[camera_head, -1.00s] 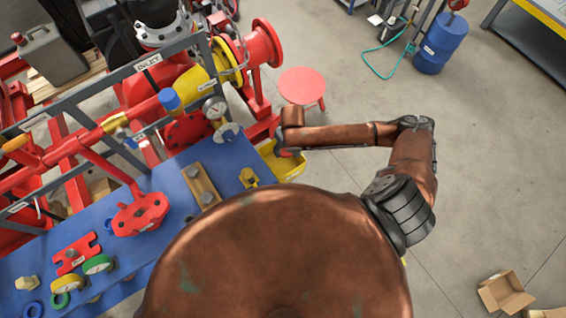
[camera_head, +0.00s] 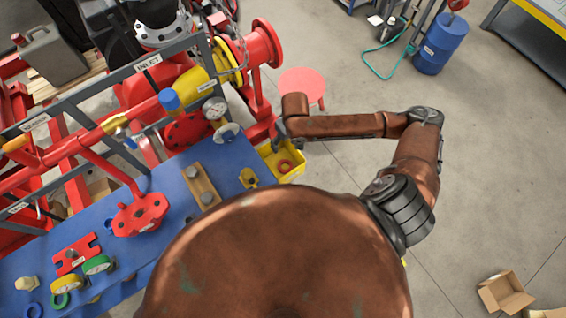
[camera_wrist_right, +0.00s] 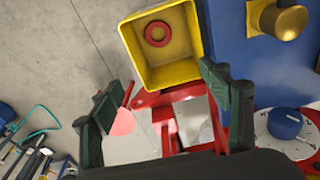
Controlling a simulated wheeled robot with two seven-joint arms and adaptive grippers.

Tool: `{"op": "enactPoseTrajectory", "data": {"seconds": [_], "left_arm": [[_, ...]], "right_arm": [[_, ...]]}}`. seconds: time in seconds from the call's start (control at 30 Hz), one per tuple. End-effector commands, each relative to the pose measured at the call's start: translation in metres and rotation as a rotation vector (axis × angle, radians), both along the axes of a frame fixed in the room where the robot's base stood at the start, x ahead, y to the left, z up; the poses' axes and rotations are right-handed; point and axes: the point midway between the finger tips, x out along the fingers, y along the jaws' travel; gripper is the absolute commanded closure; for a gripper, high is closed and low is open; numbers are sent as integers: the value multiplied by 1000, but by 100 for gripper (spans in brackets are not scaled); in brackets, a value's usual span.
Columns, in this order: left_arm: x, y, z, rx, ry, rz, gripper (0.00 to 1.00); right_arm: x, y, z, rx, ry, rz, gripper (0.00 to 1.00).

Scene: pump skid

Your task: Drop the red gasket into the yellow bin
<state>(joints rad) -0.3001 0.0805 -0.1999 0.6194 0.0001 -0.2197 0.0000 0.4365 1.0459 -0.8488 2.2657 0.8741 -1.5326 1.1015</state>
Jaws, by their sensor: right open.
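The red gasket (camera_wrist_right: 157,44) lies flat on the floor of the yellow bin (camera_wrist_right: 192,69), towards its far end in the right wrist view. In the head view, the gasket (camera_head: 284,170) shows inside the bin (camera_head: 294,177) beside the blue bench. My right gripper (camera_wrist_right: 163,100) is open and empty, its two dark fingers spread apart on the near side of the bin. In the head view, this gripper (camera_head: 279,130) is partly hidden under its wrist, just above the bin in the picture. My left gripper is not in view.
The blue bench (camera_head: 225,165) carries a wooden block with fittings, red flanges and coloured rings. The red pump pipework (camera_head: 262,45) and a red stool (camera_head: 302,83) stand close to the right gripper. Open floor (camera_head: 500,170) lies to the right.

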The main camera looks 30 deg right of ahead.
Motion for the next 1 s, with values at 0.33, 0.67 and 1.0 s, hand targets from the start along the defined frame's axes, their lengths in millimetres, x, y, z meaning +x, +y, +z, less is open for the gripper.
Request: {"op": "enactPoseTrajectory", "data": {"seconds": [0.33,0.67,1.0], "left_arm": [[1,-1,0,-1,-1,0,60],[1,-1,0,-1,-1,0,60],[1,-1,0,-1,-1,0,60]], "right_arm": [[-5,0,44,-1,-1,1,29],[-6,0,47,-1,-1,1,29],[-9,13,39,28,-11,36,29]]}}
